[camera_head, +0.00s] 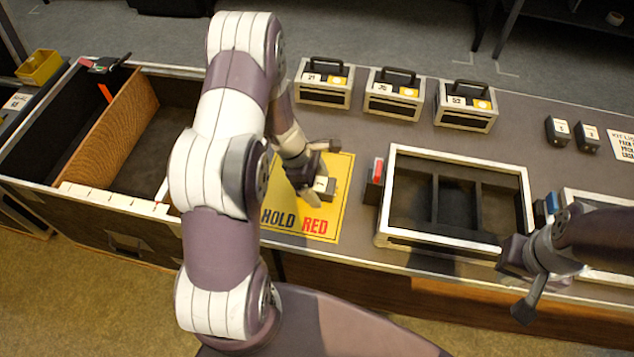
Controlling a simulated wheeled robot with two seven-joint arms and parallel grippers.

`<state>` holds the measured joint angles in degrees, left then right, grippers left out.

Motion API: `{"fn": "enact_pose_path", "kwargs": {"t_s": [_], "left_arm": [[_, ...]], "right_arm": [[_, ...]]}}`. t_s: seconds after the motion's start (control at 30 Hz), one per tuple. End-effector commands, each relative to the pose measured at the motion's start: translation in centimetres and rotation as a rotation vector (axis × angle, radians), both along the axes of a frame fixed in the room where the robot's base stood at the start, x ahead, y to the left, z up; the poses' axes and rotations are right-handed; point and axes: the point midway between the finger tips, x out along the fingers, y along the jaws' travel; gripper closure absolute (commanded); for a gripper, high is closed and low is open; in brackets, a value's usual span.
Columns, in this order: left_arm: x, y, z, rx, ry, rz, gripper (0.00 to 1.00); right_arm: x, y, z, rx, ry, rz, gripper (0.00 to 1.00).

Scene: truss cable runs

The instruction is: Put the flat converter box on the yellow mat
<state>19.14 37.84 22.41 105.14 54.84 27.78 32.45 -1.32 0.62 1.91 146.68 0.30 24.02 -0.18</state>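The yellow mat (338,215), lettered HOLD RED, lies on the bench in the middle of the view. A small dark box (327,190) with a white label is at the mat, right by my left gripper (321,172); I take it for the converter box. The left gripper's two fingers stand apart, one towards the back and one towards the front beside the box. The arm hides part of the mat, and any contact with the box is unclear. My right gripper (517,288) is open and empty at the bench's front edge on the right.
A white-rimmed tray with dark compartments (458,160) stands right of the mat. Several handled cases (396,92) line the back. Two small dark boxes (572,134) sit at the far right beside a printed sheet (622,145). A deep divided bin (110,120) is at left.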

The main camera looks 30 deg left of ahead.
Motion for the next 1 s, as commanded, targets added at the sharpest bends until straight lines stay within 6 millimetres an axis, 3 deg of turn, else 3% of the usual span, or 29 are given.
{"fn": "enact_pose_path", "kwargs": {"t_s": [0.17, 0.4, 0.53, 0.67, 0.77, 0.8, 0.9, 1.0], "left_arm": [[-0.1, 0.6, 2.0, 0.0, -0.002, 0.001, 0.15], [-0.7, 3.1, 8.0, 0.002, -0.002, 0.002, 0.15], [-0.9, 4.0, 10.2, 0.001, -0.002, 0.001, 0.15], [-1.5, 3.7, 11.8, 0.024, -0.015, -0.073, 0.15], [-4.4, 0.3, 14.7, 0.173, -0.118, -0.567, 0.15], [-6.1, -1.2, 15.8, 0.243, -0.175, -0.831, 0.15], [-9.6, -3.6, 17.8, 0.381, -0.297, -1.408, 0.15], [-11.4, -4.6, 18.6, 0.45, -0.363, -1.73, 0.15]], "right_arm": [[0.0, 0.0, 0.8, 0.0, 0.0, 0.0, 1.0], [0.0, 0.0, 1.8, 0.0, 0.0, 0.0, 1.0], [0.0, 0.0, 1.9, 0.0, 0.0, 0.0, 1.0], [0.0, 0.0, 2.0, 0.0, 0.0, 0.0, 1.0], [0.0, 0.0, 2.0, 0.0, 0.0, 0.0, 1.0], [0.0, 0.0, 2.0, 0.0, 0.0, 0.0, 1.0], [0.0, 0.0, 2.0, 0.0, 0.0, 0.0, 1.0], [0.0, 0.0, 2.0, 0.0, 0.0, 0.0, 1.0]]}}
